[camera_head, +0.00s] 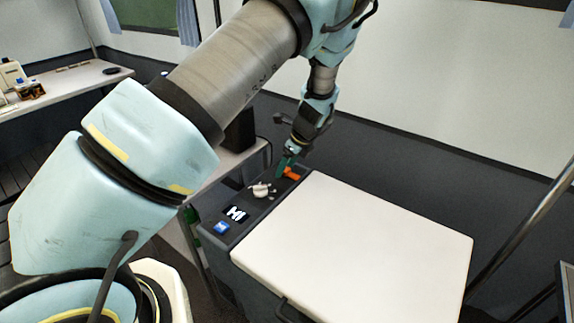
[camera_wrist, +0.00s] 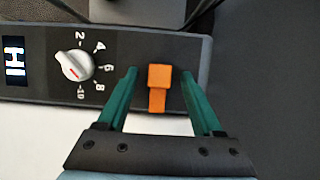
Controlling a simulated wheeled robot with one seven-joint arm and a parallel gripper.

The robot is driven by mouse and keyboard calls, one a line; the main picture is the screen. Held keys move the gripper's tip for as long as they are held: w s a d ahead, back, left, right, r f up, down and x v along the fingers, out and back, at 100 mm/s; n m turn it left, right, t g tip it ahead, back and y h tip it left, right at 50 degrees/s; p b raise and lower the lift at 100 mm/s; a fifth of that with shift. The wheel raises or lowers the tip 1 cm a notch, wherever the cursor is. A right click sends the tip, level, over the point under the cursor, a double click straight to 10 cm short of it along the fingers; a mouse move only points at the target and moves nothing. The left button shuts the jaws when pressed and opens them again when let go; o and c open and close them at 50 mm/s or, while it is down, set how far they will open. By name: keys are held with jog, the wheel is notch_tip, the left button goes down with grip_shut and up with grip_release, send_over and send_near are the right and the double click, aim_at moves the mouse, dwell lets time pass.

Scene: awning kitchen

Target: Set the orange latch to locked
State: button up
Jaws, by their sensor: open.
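The orange latch (camera_wrist: 159,78) sits at the end of a dark control panel. In the wrist view it has a wide square block and a narrower tab that points down toward my gripper. My gripper (camera_wrist: 160,76) is open, with one green finger on each side of the latch. Gaps show between the latch and both fingers, so they look apart from it. In the head view the latch (camera_head: 292,173) is at the far end of the panel, with my gripper (camera_head: 287,162) right beside it. The exact height of the fingertips over the panel cannot be told.
A white numbered knob (camera_wrist: 73,66) is left of the latch, beyond it a lit display (camera_wrist: 14,61). A blue button (camera_head: 221,228) is at the panel's near end. A large white lid (camera_head: 360,245) adjoins the panel. A wall (camera_head: 400,150) stands behind.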

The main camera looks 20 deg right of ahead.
grip_shut()
dwell(0.4)
dwell(0.9)
